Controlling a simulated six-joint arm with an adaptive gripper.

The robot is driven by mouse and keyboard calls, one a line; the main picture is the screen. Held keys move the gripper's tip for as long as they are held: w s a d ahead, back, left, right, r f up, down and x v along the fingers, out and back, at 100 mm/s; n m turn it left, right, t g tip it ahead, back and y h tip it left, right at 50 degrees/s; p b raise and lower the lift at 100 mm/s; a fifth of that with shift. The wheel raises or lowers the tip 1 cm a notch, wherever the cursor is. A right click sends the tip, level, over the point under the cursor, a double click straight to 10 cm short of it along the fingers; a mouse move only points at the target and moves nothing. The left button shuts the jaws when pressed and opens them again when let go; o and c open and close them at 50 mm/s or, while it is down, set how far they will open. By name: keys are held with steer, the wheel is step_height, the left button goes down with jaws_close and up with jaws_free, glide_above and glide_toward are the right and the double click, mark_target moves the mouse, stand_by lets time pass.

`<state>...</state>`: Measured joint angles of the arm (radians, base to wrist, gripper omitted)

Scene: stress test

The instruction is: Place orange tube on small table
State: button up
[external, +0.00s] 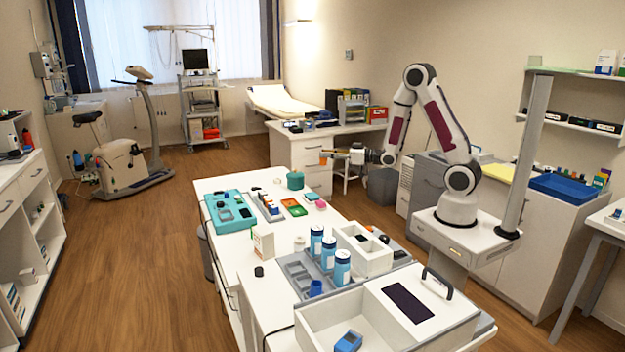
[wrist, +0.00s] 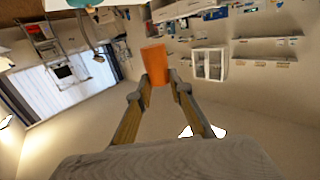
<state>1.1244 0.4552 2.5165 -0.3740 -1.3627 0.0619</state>
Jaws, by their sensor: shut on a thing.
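An orange tube (wrist: 154,66) is between my gripper's fingertips in the wrist view, its upper part sticking out beyond them. My gripper (wrist: 158,88) is shut on it. In the external view, my gripper (external: 338,153) is raised and stretched to the left, with the small orange tube (external: 324,157) at its tip. Below it, a small light table (external: 346,165) shows partly beside the white desk, mostly hidden by my gripper and the desk. I cannot tell for sure that this is the task's small table.
The white desk (external: 300,148) stands behind my gripper. A grey bin (external: 382,186) is on the floor below my arm. The wooden floor at left is clear.

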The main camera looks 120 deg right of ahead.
steer(key=a+f+n+t+y, duration=0.1)
steer(key=a+f+y, duration=0.1)
steer(key=f, duration=0.3)
steer(key=a+f+n+t+y, duration=0.1)
steer(key=a+f+n+y, duration=0.1)
steer(key=f, duration=0.4)
steer(key=a+f+n+t+y, duration=0.2)
steer(key=f+y, duration=0.1)
steer(key=f, duration=0.2)
steer(key=shift+a+f, duration=0.25)
steer(key=shift+a, duration=0.1)
steer(key=a+n+y, duration=0.1)
steer(key=a, duration=0.1)
steer(key=w+a+n+y, duration=0.1)
steer(key=a+y, duration=0.1)
steer(key=a, duration=0.1)
steer(key=a+n+y, duration=0.1)
steer(key=a, duration=0.1)
steer(key=shift+w+a+t, duration=0.15)
steer(key=shift+w+t, duration=0.05)
steer(key=shift+t, duration=0.1)
steer(key=a+r+n+y, duration=0.2)
steer(key=a+r+y, duration=0.2)
steer(key=a+r, duration=0.1)
steer(key=shift+w+a+r+n, duration=0.35)
steer(key=shift+r+n, duration=0.05)
steer(key=shift+r, duration=0.3)
steer(key=shift+f, duration=0.1)
steer(key=shift+f, duration=2.85)
steer(key=shift+f, duration=0.15)
